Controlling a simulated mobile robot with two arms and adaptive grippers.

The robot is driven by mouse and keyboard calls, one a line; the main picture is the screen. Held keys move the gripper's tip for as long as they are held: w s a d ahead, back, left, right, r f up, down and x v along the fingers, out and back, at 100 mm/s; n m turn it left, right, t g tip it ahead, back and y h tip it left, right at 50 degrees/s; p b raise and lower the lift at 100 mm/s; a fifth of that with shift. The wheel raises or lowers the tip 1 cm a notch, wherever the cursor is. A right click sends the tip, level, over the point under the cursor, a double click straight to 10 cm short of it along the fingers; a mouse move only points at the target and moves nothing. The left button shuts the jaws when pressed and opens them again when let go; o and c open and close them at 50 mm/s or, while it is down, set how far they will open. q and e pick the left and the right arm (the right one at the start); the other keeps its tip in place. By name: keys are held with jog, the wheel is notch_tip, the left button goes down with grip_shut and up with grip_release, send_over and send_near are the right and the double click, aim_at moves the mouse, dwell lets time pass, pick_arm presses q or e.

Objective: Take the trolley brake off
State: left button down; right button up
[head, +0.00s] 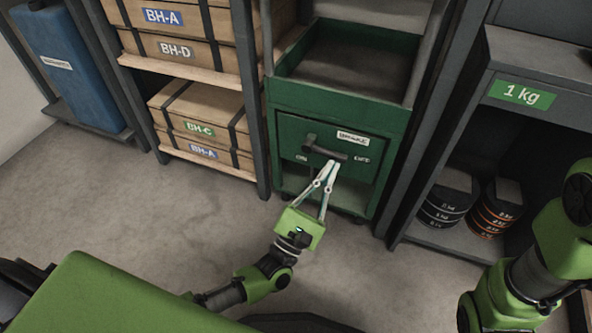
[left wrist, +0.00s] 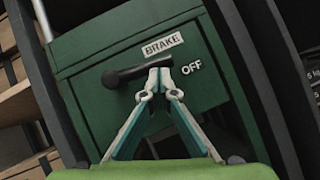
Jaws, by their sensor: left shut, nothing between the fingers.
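The green trolley (head: 340,112) stands in a bay between racks. Its front panel carries a dark brake lever (head: 325,152) under a white BRAKE label (head: 352,138), with ON at the left and OFF (head: 361,160) at the right. The lever (left wrist: 128,75) runs from a thick left end rightward, its right end toward OFF (left wrist: 191,67). My left gripper (head: 333,166) is shut and empty, its tips just below the lever's right part. In the left wrist view the closed tips (left wrist: 159,74) overlap the bar; contact cannot be told. My right gripper is out of view.
A rack of labelled boxes (head: 205,118) stands left of the trolley. At the right, a grey shelf (head: 520,92) marked 1 kg holds dark weights (head: 450,200). Rack posts flank the trolley closely. The floor (head: 120,215) in front is clear at the left.

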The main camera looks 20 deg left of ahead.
pick_arm(q)
jog(key=shift+d+r, duration=0.1)
jog(key=shift+r, duration=0.2)
dwell(0.4)
